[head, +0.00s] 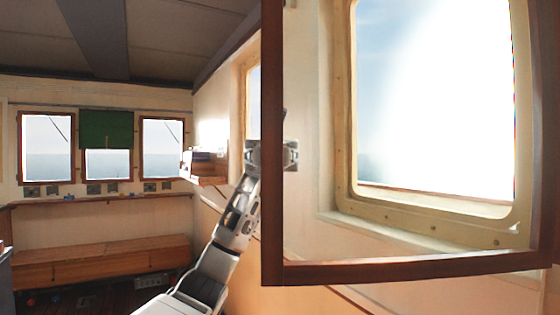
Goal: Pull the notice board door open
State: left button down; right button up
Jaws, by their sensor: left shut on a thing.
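The notice board door (410,270) is a large dark-brown wooden frame with a clear pane. It fills the right half of the head view, and its top runs out of the picture. The wall and a bright window show through it. My left gripper (273,155) is shut on the left upright of the frame, about halfway up its visible length. My left arm reaches up to it from below. The notice board behind the door cannot be made out. My right gripper is not in view.
The cream-framed window (430,232) lies behind the pane. A small wooden shelf box (205,168) juts from the wall left of the gripper. A long wooden bench (100,262) stands at the far left under several windows.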

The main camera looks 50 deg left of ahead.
pick_arm(q)
jog(key=shift+w+a, duration=0.2)
dwell(0.4)
jog(key=c, duration=2)
grip_release()
jog(key=shift+o, duration=0.2)
send_near(273, 86)
jog(key=shift+s+d+r, duration=0.4)
jog(key=shift+s+d, duration=0.2)
jog(key=shift+d, duration=0.25)
jog(key=shift+s+d+r, duration=0.35)
jog(key=shift+s+d, duration=0.25)
jog(key=shift+d, duration=0.25)
